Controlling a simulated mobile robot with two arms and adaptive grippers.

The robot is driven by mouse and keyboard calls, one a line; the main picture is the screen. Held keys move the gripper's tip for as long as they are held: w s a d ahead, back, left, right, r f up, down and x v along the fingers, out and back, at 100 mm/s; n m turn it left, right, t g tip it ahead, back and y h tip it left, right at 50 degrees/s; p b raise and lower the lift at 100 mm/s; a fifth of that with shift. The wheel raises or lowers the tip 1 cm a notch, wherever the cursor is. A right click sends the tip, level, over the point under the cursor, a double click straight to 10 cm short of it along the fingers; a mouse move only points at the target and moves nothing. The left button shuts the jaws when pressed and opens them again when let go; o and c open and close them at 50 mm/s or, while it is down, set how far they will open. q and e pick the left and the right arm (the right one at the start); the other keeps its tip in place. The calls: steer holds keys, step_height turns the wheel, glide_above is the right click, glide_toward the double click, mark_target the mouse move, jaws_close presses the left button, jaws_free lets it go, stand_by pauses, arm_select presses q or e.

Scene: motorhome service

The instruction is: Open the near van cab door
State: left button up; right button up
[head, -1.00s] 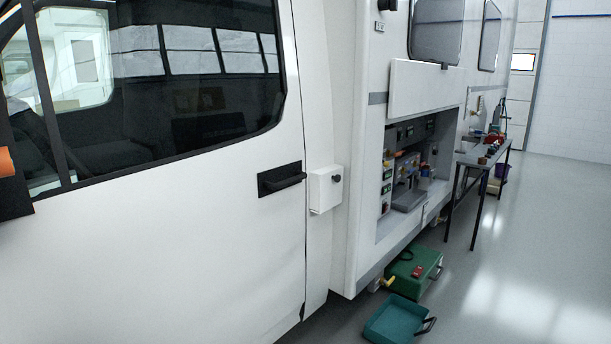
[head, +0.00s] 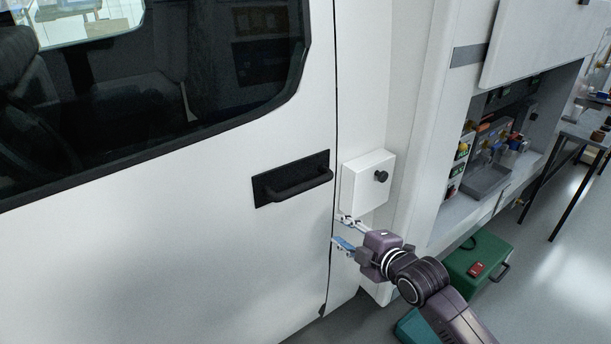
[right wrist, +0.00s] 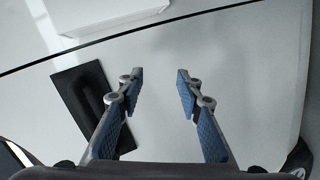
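The white van cab door (head: 190,240) fills the left of the head view, with its dark window above. It sits flush with the body along its rear seam. The black door handle (head: 298,187) is on a dark plate near that seam. My right gripper (head: 342,231) is open and empty, below and right of the handle, by the door seam. In the right wrist view, the two blue-padded fingers of my right gripper (right wrist: 158,78) are apart with white panel beyond. The handle plate (right wrist: 82,95) shows to their left, partly behind a finger. My left gripper is not in view.
A white box with a black knob (head: 367,181) is on the body just right of the handle, close above my right gripper. An open service bay (head: 490,185), a green case (head: 478,262) and a table (head: 590,130) stand to the right.

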mark_target(308, 187)
steer(key=s+a+r+n+y+p, duration=0.1)
steer(key=s+a+r+n, duration=0.15)
steer(key=r, duration=0.45)
steer(key=s+a+r+n+y, duration=0.1)
steer(key=a+r+n, duration=0.15)
steer(key=r, duration=0.35)
steer(key=x, duration=0.2)
steer(key=p+x, duration=0.1)
steer(key=x, duration=0.3)
steer(key=shift+w+r, duration=0.2)
steer(key=shift+w, duration=0.2)
steer(key=shift+w+a+f+p, duration=0.15)
steer(key=shift+w+a+p, duration=0.25)
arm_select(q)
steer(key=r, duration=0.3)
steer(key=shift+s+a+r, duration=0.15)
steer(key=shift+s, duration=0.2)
arm_select(e)
steer(key=shift+w+f, duration=0.1)
steer(key=shift+w, duration=0.15)
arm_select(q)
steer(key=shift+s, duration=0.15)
arm_select(e)
jaws_close()
